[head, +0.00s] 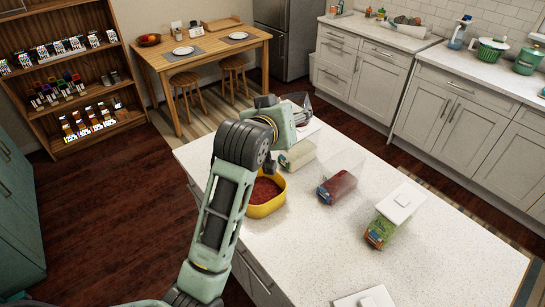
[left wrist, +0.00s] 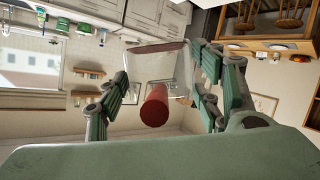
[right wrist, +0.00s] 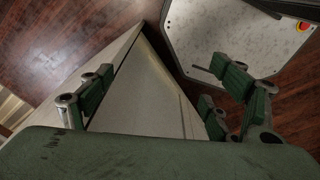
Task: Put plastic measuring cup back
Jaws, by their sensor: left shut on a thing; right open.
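My left gripper (head: 298,108) is at the far end of the counter, above it, with the arm reaching across from the left. In the left wrist view its fingers (left wrist: 162,72) close from both sides on a clear plastic thing (left wrist: 152,62), which looks like the measuring cup. A red cylinder (left wrist: 154,107) shows with it, perhaps its handle; I cannot tell surely. In the head view the cup is mostly hidden by the gripper. My right gripper (right wrist: 160,75) is open and empty, low beside the counter, and is outside the head view.
The white counter (head: 300,255) carries a yellow bowl (head: 267,209) of red stuff, a clear container with red contents (head: 338,186), a beige-filled one (head: 298,155) and a white-lidded one (head: 400,201). A wooden shelf (head: 62,76), dining table (head: 213,42) and kitchen cabinets (head: 450,112) stand beyond.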

